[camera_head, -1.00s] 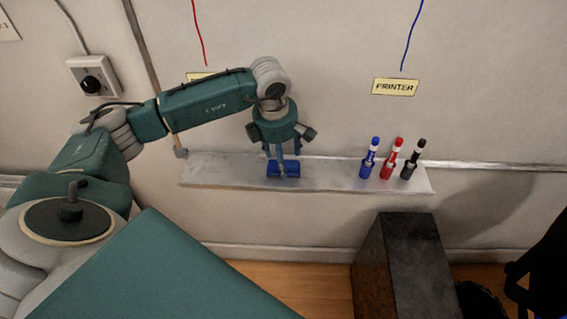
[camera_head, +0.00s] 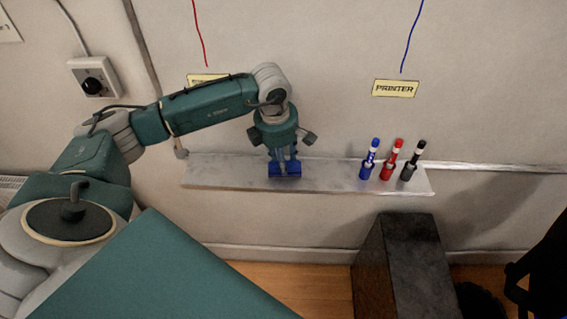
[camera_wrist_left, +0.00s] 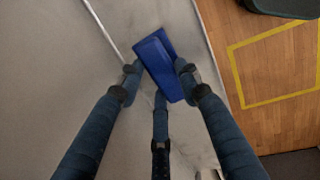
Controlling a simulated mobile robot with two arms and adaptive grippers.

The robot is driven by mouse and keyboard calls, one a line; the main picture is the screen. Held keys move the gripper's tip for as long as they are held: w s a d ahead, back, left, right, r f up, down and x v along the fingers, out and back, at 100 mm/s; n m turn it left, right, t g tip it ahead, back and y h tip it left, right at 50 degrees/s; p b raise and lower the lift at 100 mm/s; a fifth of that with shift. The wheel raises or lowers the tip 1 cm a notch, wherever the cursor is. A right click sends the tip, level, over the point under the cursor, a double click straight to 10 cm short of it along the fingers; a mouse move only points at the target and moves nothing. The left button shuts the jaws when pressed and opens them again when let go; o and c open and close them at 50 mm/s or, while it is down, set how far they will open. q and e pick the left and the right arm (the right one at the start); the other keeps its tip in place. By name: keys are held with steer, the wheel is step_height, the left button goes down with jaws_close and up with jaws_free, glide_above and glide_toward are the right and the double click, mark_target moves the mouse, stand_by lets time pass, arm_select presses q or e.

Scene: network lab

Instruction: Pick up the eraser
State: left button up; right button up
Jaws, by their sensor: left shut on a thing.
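The blue eraser (camera_head: 285,170) is at the left-middle of the narrow wall shelf (camera_head: 225,174). My left gripper (camera_head: 284,160) points down over it, with its fingers closed around its sides. In the left wrist view the eraser (camera_wrist_left: 164,66) lies tilted between the fingertips of my left gripper (camera_wrist_left: 160,72), which is shut on it. Whether the eraser touches the shelf or is slightly raised cannot be told. My right gripper is not in view.
Blue (camera_head: 370,160), red (camera_head: 391,160) and black (camera_head: 412,161) markers stand on the shelf's right part. A dark box (camera_head: 397,265) stands on the floor below. A PRINTER label (camera_head: 395,88) is on the wall. The shelf between eraser and markers is clear.

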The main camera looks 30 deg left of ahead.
arm_select(q)
steer(key=shift+w+r, duration=0.1)
steer(key=shift+r, duration=0.35)
steer(key=shift+c, duration=0.2)
step_height(320, 180, up, 19)
steer(key=b, duration=0.3)
steer(key=o, duration=0.6)
steer(key=shift+c, duration=0.2)
steer(key=c, duration=0.4)
